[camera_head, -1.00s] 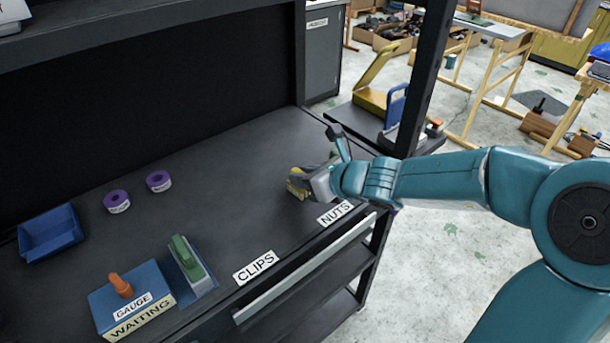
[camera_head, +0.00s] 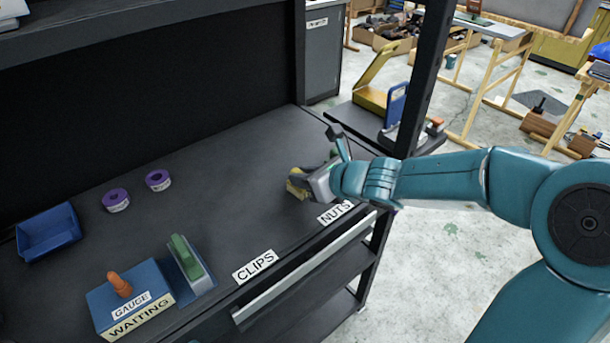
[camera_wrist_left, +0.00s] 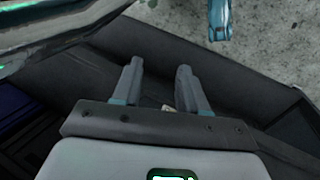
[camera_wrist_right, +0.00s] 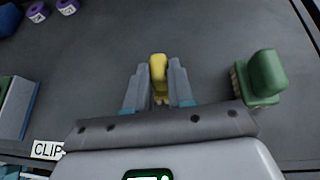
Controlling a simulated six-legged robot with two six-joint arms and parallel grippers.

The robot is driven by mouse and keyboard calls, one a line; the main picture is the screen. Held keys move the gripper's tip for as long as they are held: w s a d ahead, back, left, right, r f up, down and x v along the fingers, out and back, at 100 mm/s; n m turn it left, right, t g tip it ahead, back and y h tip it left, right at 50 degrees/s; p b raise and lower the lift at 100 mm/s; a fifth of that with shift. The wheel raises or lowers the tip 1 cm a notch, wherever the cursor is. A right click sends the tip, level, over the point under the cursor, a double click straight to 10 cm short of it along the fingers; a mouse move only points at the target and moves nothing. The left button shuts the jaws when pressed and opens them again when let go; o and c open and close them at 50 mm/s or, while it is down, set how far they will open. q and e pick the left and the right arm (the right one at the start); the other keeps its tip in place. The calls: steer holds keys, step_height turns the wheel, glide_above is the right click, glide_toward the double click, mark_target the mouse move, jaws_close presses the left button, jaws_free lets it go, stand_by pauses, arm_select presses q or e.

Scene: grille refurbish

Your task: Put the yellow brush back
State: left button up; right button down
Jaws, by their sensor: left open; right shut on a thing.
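The yellow brush (camera_head: 296,184) is at the tip of my right gripper (camera_head: 308,187), over the dark bench top behind the NUTS label (camera_head: 335,213). In the right wrist view the yellow brush (camera_wrist_right: 158,72) stands between the two fingers, and my right gripper (camera_wrist_right: 157,88) is shut on it. Whether its underside touches the bench is hard to tell. My left gripper (camera_wrist_left: 156,82) is open with nothing between its fingertips; it shows only in the left wrist view.
A green brush (camera_wrist_right: 264,75) stands right of the gripper. A blue bin (camera_head: 48,232), two purple rolls (camera_head: 116,200), a green-handled tool (camera_head: 187,258) and a GAUGE/WAITING block (camera_head: 130,302) are on the left. The bench middle is clear. A dark post (camera_head: 426,75) rises behind my right arm.

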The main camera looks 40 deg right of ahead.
steer(key=c, duration=0.9)
jaws_free()
steer(key=shift+s, duration=0.1)
steer(key=shift+s+d+r+p, duration=0.1)
steer(key=shift+s+r+p, duration=0.15)
steer(key=shift+p, duration=0.05)
steer(key=p+v, duration=0.6)
steer(key=v, duration=0.9)
steer(key=shift+s, duration=0.3)
steer(key=shift+s, duration=0.1)
